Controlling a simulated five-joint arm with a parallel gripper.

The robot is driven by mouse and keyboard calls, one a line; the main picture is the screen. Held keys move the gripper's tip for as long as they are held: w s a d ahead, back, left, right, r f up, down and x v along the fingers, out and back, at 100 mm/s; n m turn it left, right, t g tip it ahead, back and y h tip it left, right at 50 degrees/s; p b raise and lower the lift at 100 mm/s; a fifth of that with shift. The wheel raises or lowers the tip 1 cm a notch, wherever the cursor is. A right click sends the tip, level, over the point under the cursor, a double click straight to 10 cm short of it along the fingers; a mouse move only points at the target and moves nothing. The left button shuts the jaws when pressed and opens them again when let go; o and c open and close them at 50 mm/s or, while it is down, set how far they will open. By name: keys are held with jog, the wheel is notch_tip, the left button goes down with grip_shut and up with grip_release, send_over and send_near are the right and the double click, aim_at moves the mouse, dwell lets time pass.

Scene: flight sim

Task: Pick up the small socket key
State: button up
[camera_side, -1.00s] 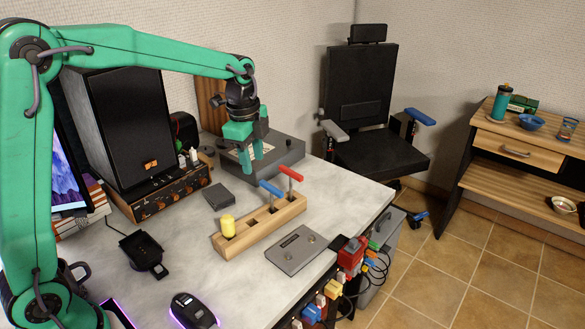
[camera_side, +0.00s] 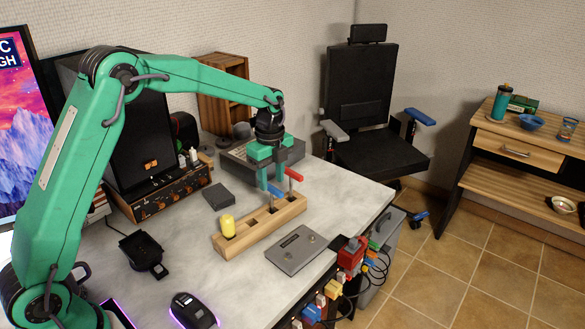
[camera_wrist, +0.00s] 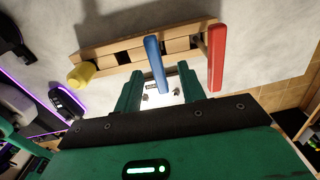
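A wooden rack (camera_side: 240,236) on the table holds a yellow-handled tool (camera_side: 228,226), a blue-handled tool (camera_side: 272,188) and a red-handled tool (camera_side: 293,174). I cannot tell from labels which is the small socket key; the sockets are hidden in the rack. The rack also shows in the wrist view (camera_wrist: 119,50). My gripper (camera_side: 270,184) is over the rack at the blue handle. In the wrist view my fingers (camera_wrist: 161,82) are apart, with the blue handle (camera_wrist: 155,65) between them and gaps visible on both sides. The red handle (camera_wrist: 216,56) stands just right of the fingers.
A grey plate (camera_side: 297,250) lies in front of the rack, and a small dark box (camera_side: 218,196) behind it. A grey case (camera_side: 240,157) stands behind my gripper. A speaker (camera_side: 140,135) is at back left, a mouse (camera_side: 192,311) at front.

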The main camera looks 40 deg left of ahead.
aim_at(272, 204)
jog(key=shift+s+f, duration=0.15)
jog(key=shift+f, duration=2.95)
grip_shut()
